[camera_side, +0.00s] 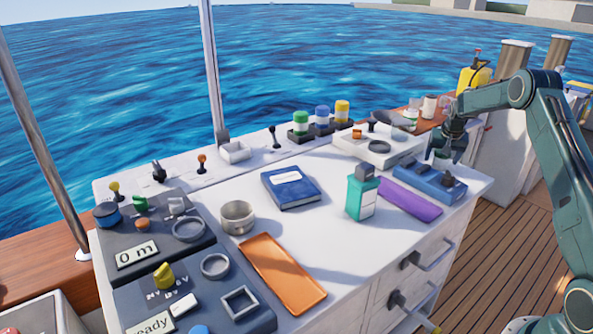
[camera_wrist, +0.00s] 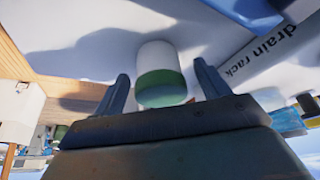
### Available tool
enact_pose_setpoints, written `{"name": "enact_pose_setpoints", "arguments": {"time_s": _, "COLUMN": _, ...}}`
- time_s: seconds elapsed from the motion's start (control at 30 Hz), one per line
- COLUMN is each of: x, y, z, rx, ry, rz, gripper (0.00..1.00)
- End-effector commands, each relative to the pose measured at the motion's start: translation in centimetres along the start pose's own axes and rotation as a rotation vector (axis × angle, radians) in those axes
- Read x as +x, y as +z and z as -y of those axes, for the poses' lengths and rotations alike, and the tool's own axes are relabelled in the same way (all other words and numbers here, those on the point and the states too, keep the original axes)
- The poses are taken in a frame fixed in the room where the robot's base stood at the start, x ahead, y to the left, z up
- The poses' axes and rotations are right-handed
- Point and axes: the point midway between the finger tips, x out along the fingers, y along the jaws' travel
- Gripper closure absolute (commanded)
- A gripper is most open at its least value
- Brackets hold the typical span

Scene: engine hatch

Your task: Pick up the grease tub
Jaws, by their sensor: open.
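The grease tub appears to be the white cylinder with a green end (camera_wrist: 161,72) in the wrist view. It stands on the pale counter, with its green end toward my gripper. My gripper (camera_wrist: 160,84) is open, with one blue-grey finger on each side of the tub and a visible gap to each. In the side view my gripper (camera_side: 446,148) points down over the counter's far right end, behind the blue tray. There the tub is largely hidden by the fingers. I cannot tell how deep it sits between them.
A blue tray (camera_side: 430,183) and a purple mat (camera_side: 410,199) lie in front of my gripper. A white rack (camera_side: 377,146) is to its left; the wrist view shows "drain rack" lettering (camera_wrist: 262,53). Cups (camera_side: 429,105) stand behind. A teal bottle (camera_side: 362,194) stands mid-counter.

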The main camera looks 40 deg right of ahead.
Motion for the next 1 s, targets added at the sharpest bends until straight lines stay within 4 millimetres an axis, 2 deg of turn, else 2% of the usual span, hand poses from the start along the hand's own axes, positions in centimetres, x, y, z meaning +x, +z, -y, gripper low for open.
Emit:
{"name": "enact_pose_setpoints", "arguments": {"time_s": 0.17, "x": 0.96, "y": 0.02, "z": -0.03, "rx": 0.000, "ry": 0.000, "rz": 0.000, "gripper": 0.26}}
{"name": "enact_pose_setpoints", "arguments": {"time_s": 0.67, "x": 0.99, "y": 0.02, "z": -0.02, "rx": 0.000, "ry": 0.000, "rz": 0.000, "gripper": 0.26}}
{"name": "enact_pose_setpoints", "arguments": {"time_s": 0.93, "x": 0.98, "y": 0.03, "z": -0.01, "rx": 0.000, "ry": 0.000, "rz": 0.000, "gripper": 0.76}}
{"name": "enact_pose_setpoints", "arguments": {"time_s": 1.0, "x": 0.95, "y": -0.02, "z": -0.01, "rx": 0.000, "ry": 0.000, "rz": -0.001, "gripper": 0.76}}
